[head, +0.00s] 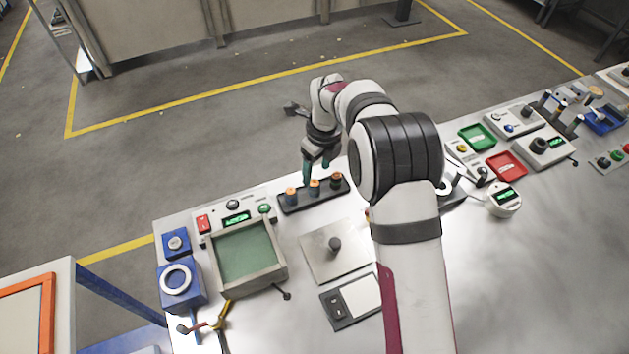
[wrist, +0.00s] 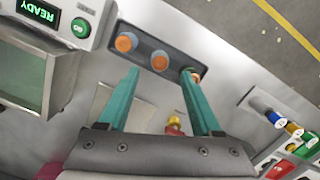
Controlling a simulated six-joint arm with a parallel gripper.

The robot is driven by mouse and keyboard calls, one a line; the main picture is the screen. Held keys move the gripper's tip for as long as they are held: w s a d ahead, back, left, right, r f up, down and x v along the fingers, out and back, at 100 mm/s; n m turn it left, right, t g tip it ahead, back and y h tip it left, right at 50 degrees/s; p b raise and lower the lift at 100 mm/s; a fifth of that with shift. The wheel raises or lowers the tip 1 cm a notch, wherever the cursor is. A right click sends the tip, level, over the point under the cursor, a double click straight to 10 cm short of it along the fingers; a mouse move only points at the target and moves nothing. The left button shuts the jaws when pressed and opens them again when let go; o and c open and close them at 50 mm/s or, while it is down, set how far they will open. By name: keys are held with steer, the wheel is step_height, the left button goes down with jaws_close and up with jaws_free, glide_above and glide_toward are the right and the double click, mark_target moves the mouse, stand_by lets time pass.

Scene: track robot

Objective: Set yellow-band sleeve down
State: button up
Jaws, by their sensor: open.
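My gripper (head: 316,170) is open, with its teal fingers pointing down over the dark tray (head: 300,204). In the wrist view nothing sits between the fingertips of my gripper (wrist: 161,72). The tray holds three short sleeves: left (head: 291,194), middle (head: 314,187) and right (head: 336,181). In the wrist view, the left (wrist: 125,42) and middle (wrist: 159,61) ones show orange tops, and a fingertip partly covers the right one. I cannot make out a yellow band on them. A small red part with a yellow top (wrist: 174,124) shows between the fingers, partly hidden by my gripper; I cannot tell what it is.
A metal plate with a dark knob (head: 334,245) stands in front of the tray. A green-floored box (head: 281,274) and a READY display unit (head: 236,219) are to the left. Red (head: 507,164) and green (head: 477,137) bins lie right of my arm.

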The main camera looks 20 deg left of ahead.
steer(key=s+d+r+n, duration=0.3)
steer(key=s+d+r, duration=0.1)
steer(key=d+r, duration=0.3)
steer(key=s+d+r+n, duration=0.4)
steer(key=s+d+r, duration=0.1)
steer(key=d+r, duration=0.3)
steer(key=s+d+n, duration=0.5)
steer(key=s, duration=0.6)
steer(key=s+d+f+n, duration=0.1)
steer(key=s+d+n, duration=0.3)
steer(key=s, duration=0.6)
steer(key=shift+s+d+f+n+g+y, duration=0.2)
steer(key=shift+s+d+n+g+y, duration=0.1)
steer(key=shift+s+d+n+g, duration=0.15)
